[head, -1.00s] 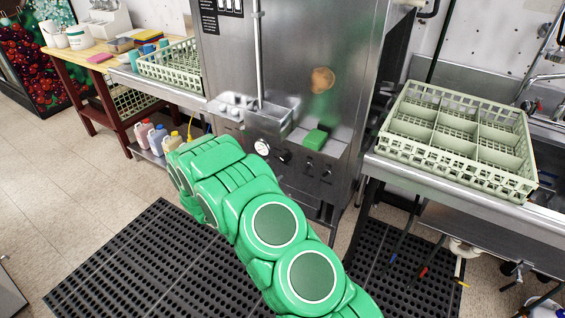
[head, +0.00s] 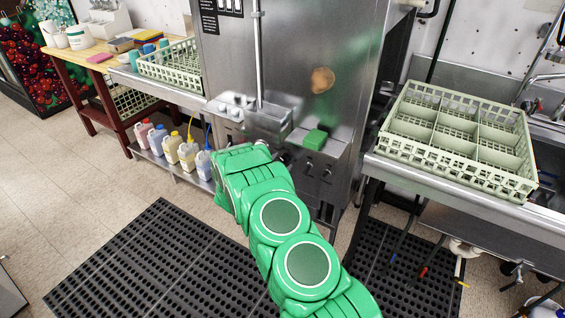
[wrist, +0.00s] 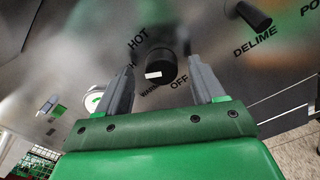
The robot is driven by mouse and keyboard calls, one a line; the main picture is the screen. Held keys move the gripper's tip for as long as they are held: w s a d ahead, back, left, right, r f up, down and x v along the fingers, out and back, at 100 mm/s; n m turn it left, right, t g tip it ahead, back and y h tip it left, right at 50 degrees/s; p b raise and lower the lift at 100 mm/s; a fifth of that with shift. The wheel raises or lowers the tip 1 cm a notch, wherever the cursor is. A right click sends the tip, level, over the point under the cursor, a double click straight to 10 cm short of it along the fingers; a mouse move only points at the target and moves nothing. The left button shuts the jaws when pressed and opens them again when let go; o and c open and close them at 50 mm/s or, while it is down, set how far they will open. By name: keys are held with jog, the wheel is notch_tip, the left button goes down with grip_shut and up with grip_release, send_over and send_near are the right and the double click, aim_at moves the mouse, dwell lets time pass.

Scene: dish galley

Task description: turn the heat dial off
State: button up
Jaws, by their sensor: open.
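The heat dial (wrist: 160,62) is a round black knob with a white mark on its lower left part. HOT is printed to its upper left, WARM below it and OFF to its lower right; the mark lies on the WARM side, away from OFF. My gripper (wrist: 164,78) is open, one grey finger on each side of the dial in the wrist view. Gaps show on both sides, and I cannot tell how deep the fingers reach. In the head view my green arm hides the gripper and most of the dial.
A second black knob (wrist: 254,14) marked DELIME is at the upper right. A white gauge (wrist: 97,104) is left of the fingers. A rack (head: 455,168) stands on the right counter.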

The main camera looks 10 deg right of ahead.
jog(key=shift+w+d, duration=0.45)
jog(key=shift+d, duration=0.1)
jog(key=shift+c, duration=0.3)
jog(key=c, duration=1)
